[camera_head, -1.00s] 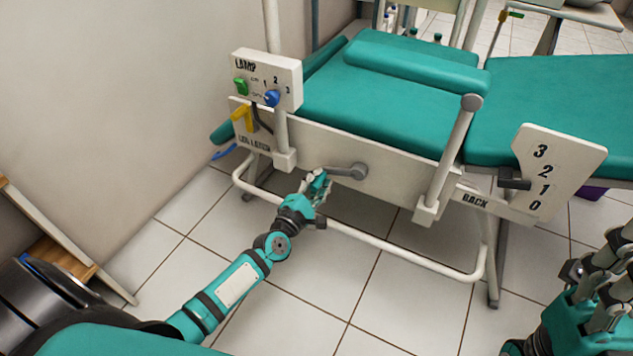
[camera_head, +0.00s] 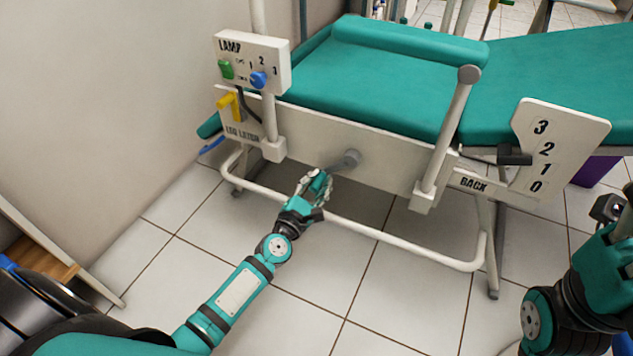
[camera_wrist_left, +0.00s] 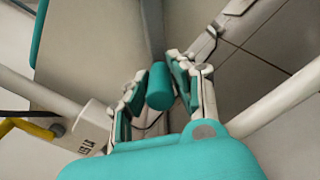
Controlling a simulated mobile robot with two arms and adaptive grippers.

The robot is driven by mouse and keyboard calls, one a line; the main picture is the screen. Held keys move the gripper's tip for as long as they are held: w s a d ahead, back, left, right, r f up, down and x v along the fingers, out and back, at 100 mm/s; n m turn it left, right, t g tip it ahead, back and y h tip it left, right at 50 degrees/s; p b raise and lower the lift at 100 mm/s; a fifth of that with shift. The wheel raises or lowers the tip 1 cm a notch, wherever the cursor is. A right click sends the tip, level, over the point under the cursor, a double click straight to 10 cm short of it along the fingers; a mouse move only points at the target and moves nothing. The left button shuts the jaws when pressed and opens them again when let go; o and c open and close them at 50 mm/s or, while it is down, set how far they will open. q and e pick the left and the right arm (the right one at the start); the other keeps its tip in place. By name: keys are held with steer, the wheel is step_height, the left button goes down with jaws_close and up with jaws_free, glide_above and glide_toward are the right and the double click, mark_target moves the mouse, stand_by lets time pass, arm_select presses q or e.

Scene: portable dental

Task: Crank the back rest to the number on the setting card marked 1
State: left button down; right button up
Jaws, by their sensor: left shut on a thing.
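The crank's grey hub (camera_head: 350,158) sits on the white side panel of the chair, with its arm sloping down to the left. My left gripper (camera_head: 319,182) is shut on the crank's handle, a green cylinder (camera_wrist_left: 160,86) between the fingers in the left wrist view. The BACK scale (camera_head: 560,140) is a white plate reading 3, 2, 1, 0 from top down. Its black pointer (camera_head: 515,155) stands about level with the 2 or just below it. The green back rest (camera_head: 565,80) looks nearly flat. No setting card is recognisable. My right arm is at the right edge, its fingertips cut off or unclear.
A white lamp box (camera_head: 252,63) with a green switch and blue knob is on a post at left. A yellow lever (camera_head: 229,103) is below it by the leg label. A white tube rail (camera_head: 400,239) runs below the crank. The tiled floor in front is clear.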

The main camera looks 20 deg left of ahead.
arm_select(q)
steer(key=shift+f, duration=0.15)
steer(key=c, duration=1.1)
jaws_free()
steer(key=s, duration=1.2)
steer(key=shift+a, duration=0.2)
steer(key=shift+r, duration=0.2)
